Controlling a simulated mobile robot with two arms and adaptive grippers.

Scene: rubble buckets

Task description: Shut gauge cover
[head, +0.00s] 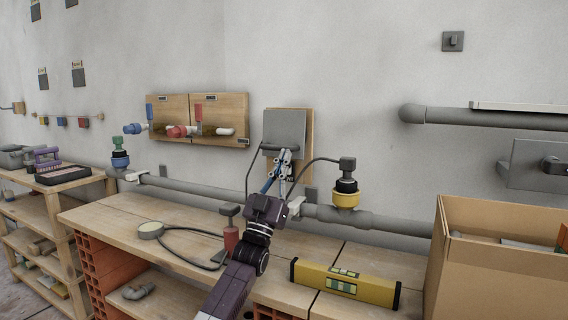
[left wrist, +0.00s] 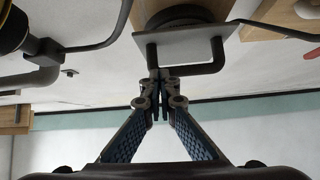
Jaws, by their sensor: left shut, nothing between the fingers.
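The gauge cover (head: 284,128) is a flat grey square plate in front of a wooden backing board (head: 308,123) on the wall. In the left wrist view the cover (left wrist: 193,47) shows close up, with a dark bent handle (left wrist: 205,69) on its near side. A dark round body, likely the gauge (left wrist: 180,17), shows behind the plate. My left gripper (head: 285,157) is shut and empty at the cover's lower edge. Its tips (left wrist: 160,76) are by the handle; whether they touch it I cannot tell. My right gripper is not in view.
A grey pipe (head: 385,224) with a yellow-collared fitting (head: 346,193) runs along the wall. Dark hoses hang beside the cover.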

